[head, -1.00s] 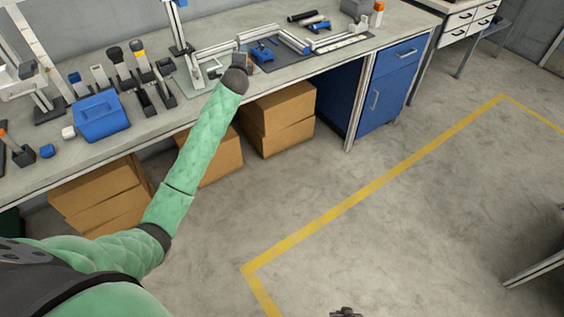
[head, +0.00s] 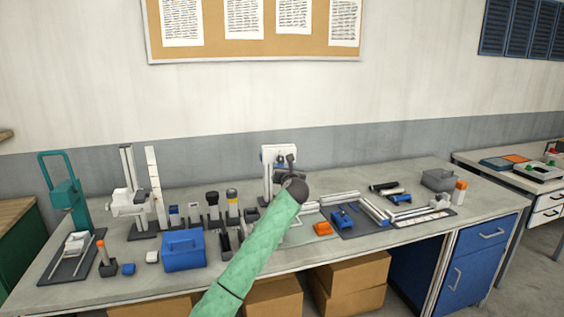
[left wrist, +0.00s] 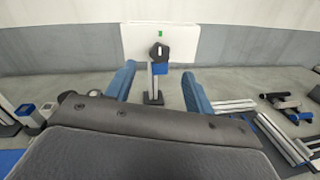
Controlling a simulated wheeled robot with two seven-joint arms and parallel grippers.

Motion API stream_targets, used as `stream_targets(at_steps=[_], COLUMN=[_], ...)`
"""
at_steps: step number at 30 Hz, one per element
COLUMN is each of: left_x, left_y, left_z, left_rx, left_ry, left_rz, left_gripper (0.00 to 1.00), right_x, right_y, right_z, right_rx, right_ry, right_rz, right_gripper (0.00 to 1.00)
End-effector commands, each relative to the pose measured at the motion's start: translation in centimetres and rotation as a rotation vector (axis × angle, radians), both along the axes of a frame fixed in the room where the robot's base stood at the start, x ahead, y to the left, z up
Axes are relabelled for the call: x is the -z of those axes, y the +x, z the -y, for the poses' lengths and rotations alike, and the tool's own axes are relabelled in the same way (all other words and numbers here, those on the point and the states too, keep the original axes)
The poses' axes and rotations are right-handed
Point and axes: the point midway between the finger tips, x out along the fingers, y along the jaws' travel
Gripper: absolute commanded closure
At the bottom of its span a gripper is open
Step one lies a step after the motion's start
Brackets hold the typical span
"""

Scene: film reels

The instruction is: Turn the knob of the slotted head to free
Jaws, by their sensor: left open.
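The slotted head is a white upright panel (head: 270,154) on a post at the back of the workbench, largely covered by my arm in the head view. In the left wrist view the white panel (left wrist: 185,42) has a small green mark, with a dark faceted knob (left wrist: 159,52) in front of it. My left gripper (left wrist: 159,70) is open, its two blue fingers apart on either side of the knob's line, the knob showing beyond and between them. No contact is visible. In the head view the left gripper (head: 285,162) is small and partly hidden by its wrist. My right gripper is out of view.
Several cardboard boxes (head: 357,275) stand underneath.

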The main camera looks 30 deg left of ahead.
Motion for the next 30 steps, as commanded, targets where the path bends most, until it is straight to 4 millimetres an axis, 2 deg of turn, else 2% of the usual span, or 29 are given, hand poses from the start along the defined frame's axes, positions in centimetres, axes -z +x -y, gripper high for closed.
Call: stream_targets(at_steps=[15,28,29,30], left_x=[-0.2,0.0,0.0,0.0], left_y=[4.8,5.5,5.5,5.5], left_z=[-4.3,-5.0,-5.0,-5.0], left_rx=[0.000,0.001,0.001,0.001], left_ry=[-0.003,-0.002,-0.002,-0.002], left_rz=[0.001,0.002,0.002,0.002], left_gripper=[0.47,0.47,0.49,0.57], right_x=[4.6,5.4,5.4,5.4], right_y=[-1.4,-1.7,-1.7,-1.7], right_z=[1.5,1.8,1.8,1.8], right_rx=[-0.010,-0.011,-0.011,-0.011], right_ry=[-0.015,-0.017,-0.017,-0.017], right_rz=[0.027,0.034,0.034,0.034], right_gripper=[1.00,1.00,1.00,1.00])
